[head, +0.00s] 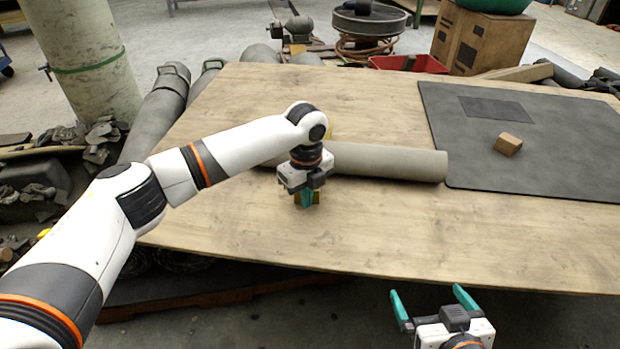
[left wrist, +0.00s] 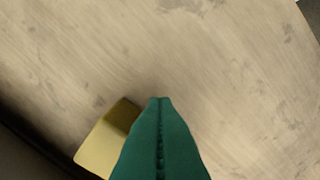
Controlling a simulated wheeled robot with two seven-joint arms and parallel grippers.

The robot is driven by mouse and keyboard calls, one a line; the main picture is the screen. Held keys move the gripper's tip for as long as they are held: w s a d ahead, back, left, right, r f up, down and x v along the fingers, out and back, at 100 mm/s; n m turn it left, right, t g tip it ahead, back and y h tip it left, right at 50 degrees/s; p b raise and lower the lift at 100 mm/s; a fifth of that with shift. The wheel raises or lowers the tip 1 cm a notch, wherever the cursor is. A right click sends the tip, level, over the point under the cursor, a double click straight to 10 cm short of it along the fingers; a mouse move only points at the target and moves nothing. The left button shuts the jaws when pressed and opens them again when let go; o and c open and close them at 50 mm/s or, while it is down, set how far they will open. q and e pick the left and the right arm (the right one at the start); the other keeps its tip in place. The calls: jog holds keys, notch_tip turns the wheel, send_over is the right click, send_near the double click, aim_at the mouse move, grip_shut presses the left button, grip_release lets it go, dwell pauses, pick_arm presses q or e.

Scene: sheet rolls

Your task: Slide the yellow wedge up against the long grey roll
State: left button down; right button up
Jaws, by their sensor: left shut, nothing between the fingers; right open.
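The long grey roll (head: 390,162) lies across the wooden table, its left part behind my left arm. The yellow wedge (head: 316,198) is on the table on the near side of the roll, mostly hidden by my left gripper (head: 306,204). In the left wrist view the wedge (left wrist: 103,148) shows beside the shut teal fingers (left wrist: 160,100), not between them. I cannot tell whether wedge and fingers touch. The gap to the roll is hidden by the gripper. My right gripper (head: 430,294) is open and empty off the table's near edge.
Another yellow piece (head: 329,131) shows partly behind my left arm, beyond the roll. A dark mat (head: 560,150) with a brown block (head: 508,144) lies at the right.

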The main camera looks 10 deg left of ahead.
pick_arm(q)
jog(key=shift+w, duration=0.55)
pick_arm(e)
jog(key=shift+w, duration=0.1)
pick_arm(q)
jog(key=shift+w, duration=0.65)
pick_arm(e)
jog(key=shift+w+a+r+t, duration=0.2)
jog(key=shift+r+t, duration=0.1)
jog(key=shift+r, duration=0.15)
pick_arm(q)
jog(key=shift+w, duration=0.25)
pick_arm(e)
jog(key=shift+r, duration=0.15)
jog(key=shift+a, duration=0.1)
